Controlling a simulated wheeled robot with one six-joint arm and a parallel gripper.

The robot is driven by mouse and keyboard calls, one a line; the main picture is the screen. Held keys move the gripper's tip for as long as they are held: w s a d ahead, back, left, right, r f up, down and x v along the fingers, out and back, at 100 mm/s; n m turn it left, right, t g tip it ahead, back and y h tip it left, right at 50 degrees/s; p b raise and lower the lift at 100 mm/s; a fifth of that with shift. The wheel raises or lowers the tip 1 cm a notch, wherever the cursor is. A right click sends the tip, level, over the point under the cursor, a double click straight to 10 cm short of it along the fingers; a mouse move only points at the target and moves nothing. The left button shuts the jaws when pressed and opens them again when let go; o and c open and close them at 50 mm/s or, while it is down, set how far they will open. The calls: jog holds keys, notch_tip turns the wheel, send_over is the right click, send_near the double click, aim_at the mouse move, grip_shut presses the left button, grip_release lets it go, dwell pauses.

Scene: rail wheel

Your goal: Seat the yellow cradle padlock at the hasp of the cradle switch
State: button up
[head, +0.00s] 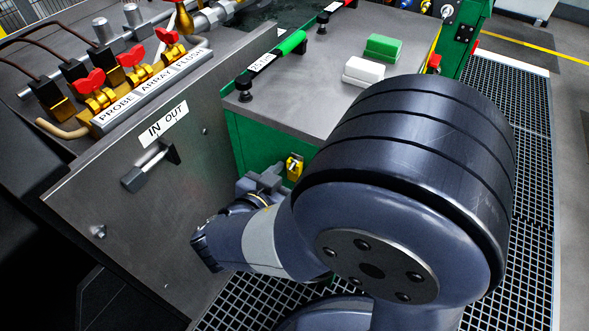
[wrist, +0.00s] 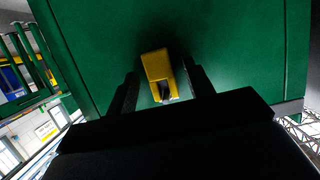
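A small yellow part with dark details (head: 294,168) is at the green side wall of the cradle cabinet in the head view. I cannot tell whether it is the padlock, the switch or both together. In the wrist view a yellow block (wrist: 156,66) with a dark spot at its lower end shows in front of the green wall. My gripper (wrist: 160,75) has its two dark fingers apart, one on each side of the block, with narrow gaps showing. In the head view my gripper (head: 268,178) is just left of the yellow part. The hasp cannot be made out.
A grey panel with an IN OUT handle (head: 150,168) stands close at the left. Red-handled valves (head: 130,57) sit above it. Grating (head: 515,130) lies right.

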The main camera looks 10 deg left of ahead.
jog(key=c, duration=1)
jog(key=shift+r, duration=0.1)
jog(key=shift+r, duration=0.6)
grip_shut()
jog(key=s+a+p, duration=0.1)
jog(key=s+a, duration=0.2)
jog(key=s, duration=0.5)
jog(key=s+a, duration=0.4)
jog(key=s, duration=0.4)
jog(key=shift+s+p, duration=0.35)
jog(key=shift+o, duration=2)
grip_release()
grip_shut()
